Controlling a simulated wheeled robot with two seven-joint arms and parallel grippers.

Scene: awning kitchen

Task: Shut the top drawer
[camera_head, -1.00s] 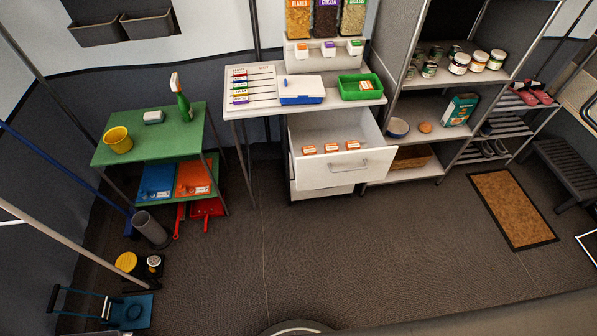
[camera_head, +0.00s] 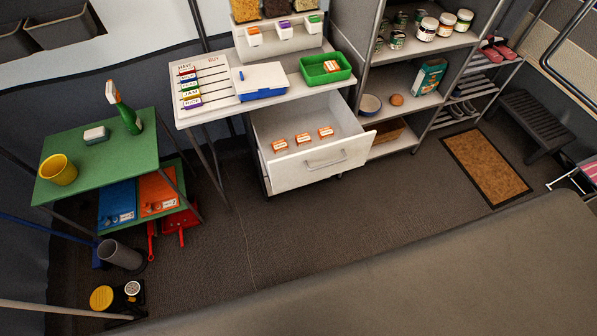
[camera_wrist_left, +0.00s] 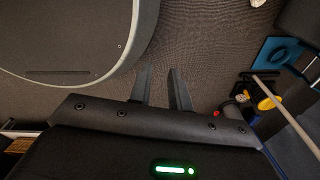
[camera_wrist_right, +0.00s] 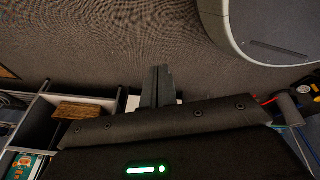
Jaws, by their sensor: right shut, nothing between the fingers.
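The white top drawer (camera_head: 323,168) stands pulled out from the cabinet under the white counter in the head view. Its front has a grey bar handle (camera_head: 326,160). Several small orange-and-white boxes (camera_head: 303,138) lie inside. My left gripper (camera_wrist_left: 160,88) is open and empty over the dark floor in the left wrist view. My right gripper (camera_wrist_right: 157,86) is shut and empty in the right wrist view. Neither gripper shows in the head view, and neither touches the drawer.
A green table (camera_head: 98,158) with a yellow cup (camera_head: 58,170) and a spray bottle stands left of the counter. An open shelf (camera_head: 412,108) stands right of the drawer. A brown doormat (camera_head: 485,165) lies further right. The floor before the drawer looks clear.

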